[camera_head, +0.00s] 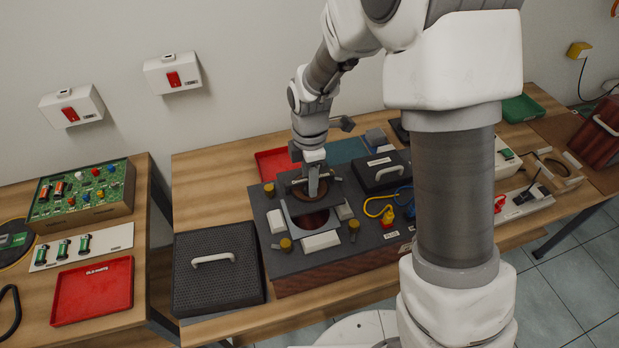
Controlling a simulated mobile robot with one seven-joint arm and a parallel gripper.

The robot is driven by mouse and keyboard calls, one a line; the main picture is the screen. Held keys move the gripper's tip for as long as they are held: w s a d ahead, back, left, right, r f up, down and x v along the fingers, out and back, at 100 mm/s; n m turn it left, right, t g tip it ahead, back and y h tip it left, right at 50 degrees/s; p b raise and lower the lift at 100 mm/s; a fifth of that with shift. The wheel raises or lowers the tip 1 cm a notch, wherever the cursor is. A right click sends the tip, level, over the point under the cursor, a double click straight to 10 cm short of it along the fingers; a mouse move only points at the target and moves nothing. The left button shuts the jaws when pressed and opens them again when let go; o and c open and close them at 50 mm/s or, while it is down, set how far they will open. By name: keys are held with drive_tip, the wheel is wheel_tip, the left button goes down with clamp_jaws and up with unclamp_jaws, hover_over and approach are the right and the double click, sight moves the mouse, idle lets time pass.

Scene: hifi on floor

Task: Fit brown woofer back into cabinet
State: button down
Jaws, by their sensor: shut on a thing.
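The cabinet (330,277) is a dark grey box with a reddish-brown front, lying on the middle table. A dark reddish opening (312,221) shows in its top, framed by a light rim, with white blocks and brass-coloured knobs around it. My gripper (313,188) points down over the back part of the cabinet, just behind the opening. It is shut on the brown woofer (328,194), which has a brown cone in a dark frame. The fingers hide part of the woofer. I cannot tell whether the woofer touches the cabinet top.
A black grille panel with a white handle (218,277) lies left of the cabinet. A black handled case (383,170) and a yellow cable (377,208) are on the right. A red tray (273,163) lies behind. Another table with a circuit board (82,190) stands left.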

drive_tip(key=shift+f, duration=0.15)
drive_tip(key=shift+f+b, duration=3.6)
drive_tip(key=shift+f, duration=1)
drive_tip(key=shift+c, duration=2.4)
unclamp_jaws()
drive_tip(key=shift+o, duration=1)
wheel_tip(320, 180, up, 18)
drive_tip(key=shift+f+p, duration=0.25)
drive_tip(key=shift+p, duration=0.2)
